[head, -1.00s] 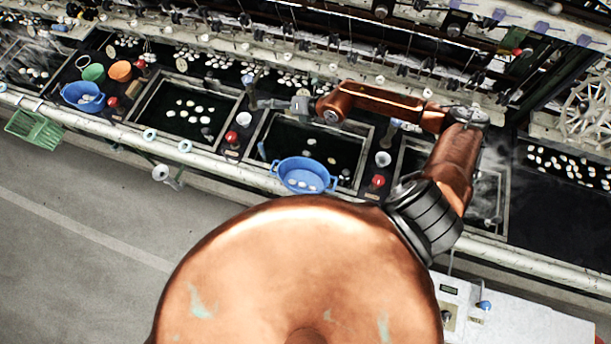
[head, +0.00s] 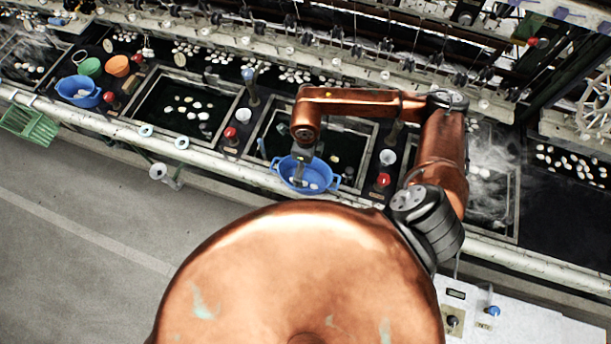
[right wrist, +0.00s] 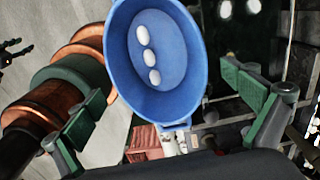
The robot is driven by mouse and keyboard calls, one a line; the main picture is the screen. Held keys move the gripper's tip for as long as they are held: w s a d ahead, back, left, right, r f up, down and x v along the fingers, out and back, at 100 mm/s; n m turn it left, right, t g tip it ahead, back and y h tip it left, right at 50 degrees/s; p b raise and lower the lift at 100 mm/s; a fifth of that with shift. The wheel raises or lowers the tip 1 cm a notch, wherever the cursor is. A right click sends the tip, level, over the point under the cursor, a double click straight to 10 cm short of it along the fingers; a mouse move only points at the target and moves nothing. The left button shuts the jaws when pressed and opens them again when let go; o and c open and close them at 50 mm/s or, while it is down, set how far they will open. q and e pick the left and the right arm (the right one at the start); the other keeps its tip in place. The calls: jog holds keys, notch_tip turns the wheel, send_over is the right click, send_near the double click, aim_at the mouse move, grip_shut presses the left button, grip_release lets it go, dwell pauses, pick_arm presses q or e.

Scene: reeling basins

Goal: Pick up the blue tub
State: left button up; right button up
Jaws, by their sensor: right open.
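A blue tub (head: 325,184) with handles stands at the front edge of the middle basin, with a few white cocoons in it. My right gripper (head: 302,172) is right over the tub and hides part of its rim and inside. In the right wrist view the blue tub (right wrist: 183,85) shows between and beyond the two green fingers of the right gripper (right wrist: 165,88), which are wide apart with nothing between their tips. I cannot tell whether a finger touches the tub. My left gripper does not show in the head view.
Another blue tub (head: 86,100) stands far left, near a green bowl (head: 90,67) and an orange bowl (head: 118,65). A white cup (head: 387,157) and a red knob (head: 383,180) are right of the near tub. A pale rail (head: 215,160) runs along the front.

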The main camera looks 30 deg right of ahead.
jog(key=p, duration=0.1)
send_over(305, 180)
jog(key=shift+s+f, duration=0.1)
jog(key=shift+f, duration=2.25)
jog(key=shift+c, duration=0.6)
jog(key=c, duration=1)
jog(key=shift+r, duration=0.1)
